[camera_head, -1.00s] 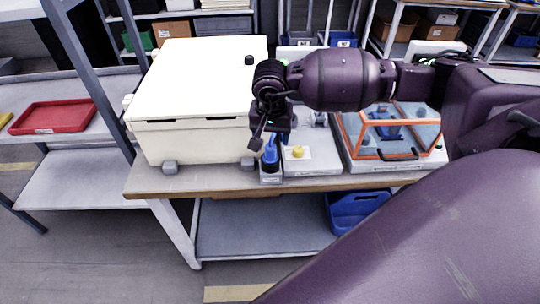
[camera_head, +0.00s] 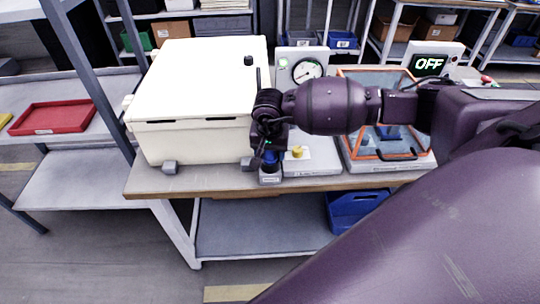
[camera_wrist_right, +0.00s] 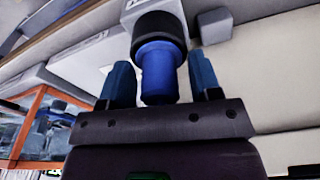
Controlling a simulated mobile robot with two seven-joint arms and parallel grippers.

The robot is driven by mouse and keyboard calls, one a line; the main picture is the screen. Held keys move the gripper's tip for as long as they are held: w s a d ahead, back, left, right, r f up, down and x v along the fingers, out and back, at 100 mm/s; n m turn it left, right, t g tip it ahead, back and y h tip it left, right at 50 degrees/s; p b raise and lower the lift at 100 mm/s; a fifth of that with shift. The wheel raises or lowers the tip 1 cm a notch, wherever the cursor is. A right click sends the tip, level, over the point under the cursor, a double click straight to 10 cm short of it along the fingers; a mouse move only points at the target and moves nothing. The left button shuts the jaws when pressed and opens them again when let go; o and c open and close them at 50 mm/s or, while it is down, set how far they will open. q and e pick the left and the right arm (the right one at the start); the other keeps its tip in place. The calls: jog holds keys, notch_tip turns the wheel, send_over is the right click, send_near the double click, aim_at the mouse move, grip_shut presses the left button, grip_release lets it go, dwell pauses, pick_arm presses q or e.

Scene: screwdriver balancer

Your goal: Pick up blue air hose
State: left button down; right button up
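The blue air hose (camera_wrist_right: 160,75) shows in the right wrist view as a blue cylinder coming out of a black collar on a grey holder (camera_wrist_right: 150,12). In the head view the blue hose (camera_head: 269,157) sits upright in its small grey holder (camera_head: 270,179) at the table's front edge, mostly hidden by my gripper. My right gripper (camera_wrist_right: 160,82) is open. Its two fingers stand on either side of the hose, with a gap on each side. In the head view the right gripper (camera_head: 268,150) is over the holder. My left gripper is not in view.
A large cream box (camera_head: 195,100) stands left of the holder. To the right are a panel with a yellow knob (camera_head: 297,152) and an orange-framed clear case (camera_head: 385,150). A gauge (camera_head: 306,69) and an "OFF" display (camera_head: 430,64) stand behind. The table edge is close in front.

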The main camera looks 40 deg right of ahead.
jog(key=c, duration=0.9)
jog(key=shift+o, duration=0.2)
jog(key=shift+r, duration=0.15)
notch_tip(320, 180, up, 20)
